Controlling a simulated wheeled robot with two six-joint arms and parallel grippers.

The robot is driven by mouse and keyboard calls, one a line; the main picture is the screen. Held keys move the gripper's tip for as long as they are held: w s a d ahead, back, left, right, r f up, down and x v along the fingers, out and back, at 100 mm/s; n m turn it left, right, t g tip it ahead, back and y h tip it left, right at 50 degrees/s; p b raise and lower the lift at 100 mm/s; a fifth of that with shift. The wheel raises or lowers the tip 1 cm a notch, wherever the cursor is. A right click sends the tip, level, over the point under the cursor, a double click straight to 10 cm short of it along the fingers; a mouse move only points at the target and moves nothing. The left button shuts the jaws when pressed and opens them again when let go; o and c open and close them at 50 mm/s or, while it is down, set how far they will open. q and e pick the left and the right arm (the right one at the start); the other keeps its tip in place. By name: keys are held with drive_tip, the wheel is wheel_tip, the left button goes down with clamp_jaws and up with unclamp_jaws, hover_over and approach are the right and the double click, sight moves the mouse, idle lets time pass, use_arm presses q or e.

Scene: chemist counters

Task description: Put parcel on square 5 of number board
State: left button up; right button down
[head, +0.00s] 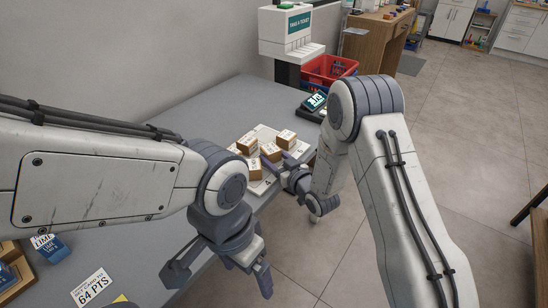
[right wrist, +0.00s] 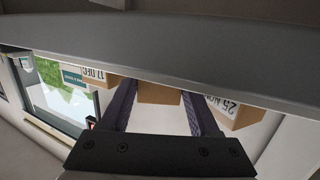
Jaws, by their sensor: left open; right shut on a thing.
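My right gripper (head: 278,163) is low over the board's near right part. In the right wrist view it is shut on a brown parcel (right wrist: 158,93), which sits between the two dark fingers. A parcel marked 17 DEC (right wrist: 97,77) lies to its left and one marked 25 NOV (right wrist: 236,110) to its right. My left gripper (head: 218,278) is open and empty at the counter's near edge.
A dark card terminal (head: 314,102) stands just beyond the board, with a red basket (head: 328,70) and ticket dispenser (head: 292,30) behind. Blue boxes (head: 50,247) and a 64 PTS card (head: 92,288) lie lower left. The counter's far left part is clear.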

drive_tip(key=shift+c, duration=2.1)
unclamp_jaws()
drive_tip(key=shift+r+p, duration=0.15)
drive_tip(key=shift+p, duration=0.15)
drive_tip(key=shift+s+d+r, duration=0.1)
drive_tip(key=shift+d, duration=0.05)
drive_tip(key=b+v, duration=0.1)
drive_tip(key=v, duration=1)
drive_tip(key=s+r+g+h, duration=0.2)
drive_tip(key=s+g, duration=0.2)
drive_tip(key=s, duration=0.6)
drive_tip(key=s+r+g+h, duration=0.2)
drive_tip(key=s+g, duration=0.3)
drive_tip(key=s, duration=0.5)
drive_tip(key=s+r+n+g+h, duration=0.1)
drive_tip(key=s+r+g+h, duration=0.1)
drive_tip(key=s, duration=0.8)
drive_tip(key=g+h, duration=0.1)
drive_tip(key=g, duration=0.1)
drive_tip(key=shift+a+r+g+h, duration=0.3)
drive_tip(key=shift+a+r+g, duration=0.05)
drive_tip(key=shift+a+g, duration=0.05)
